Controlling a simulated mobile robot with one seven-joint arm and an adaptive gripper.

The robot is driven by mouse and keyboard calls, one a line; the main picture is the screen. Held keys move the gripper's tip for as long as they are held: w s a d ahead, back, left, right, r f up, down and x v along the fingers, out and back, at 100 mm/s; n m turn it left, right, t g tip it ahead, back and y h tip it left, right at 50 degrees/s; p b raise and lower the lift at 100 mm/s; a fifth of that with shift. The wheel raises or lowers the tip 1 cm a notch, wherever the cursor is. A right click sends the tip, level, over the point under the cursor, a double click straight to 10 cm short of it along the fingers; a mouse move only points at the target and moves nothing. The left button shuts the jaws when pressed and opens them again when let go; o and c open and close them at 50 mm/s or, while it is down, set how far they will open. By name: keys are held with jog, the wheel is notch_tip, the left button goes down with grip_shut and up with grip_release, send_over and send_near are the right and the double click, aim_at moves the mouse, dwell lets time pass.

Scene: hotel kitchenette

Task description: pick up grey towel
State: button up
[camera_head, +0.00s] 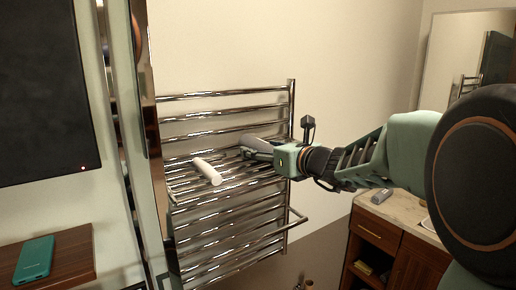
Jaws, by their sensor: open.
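The grey towel (256,142) lies rolled on the upper shelf of the chrome towel rack (228,115), partly hidden by my gripper. My gripper (245,150) reaches in from the right and is at the near side of the towel. It is open, with no towel seen lifted. Whether the fingers touch the towel or stand either side of it cannot be told from this view.
A white rolled towel (207,171) lies on the same shelf to the left. A rail (298,217) juts from the rack's lower right. A mirror (470,60) is at the right.

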jog(key=shift+w+a, duration=0.25)
jog(key=shift+w, duration=0.1)
jog(key=shift+s, duration=0.2)
jog(key=shift+c, duration=0.3)
jog(key=c, duration=1.3)
jog(key=shift+c, duration=0.2)
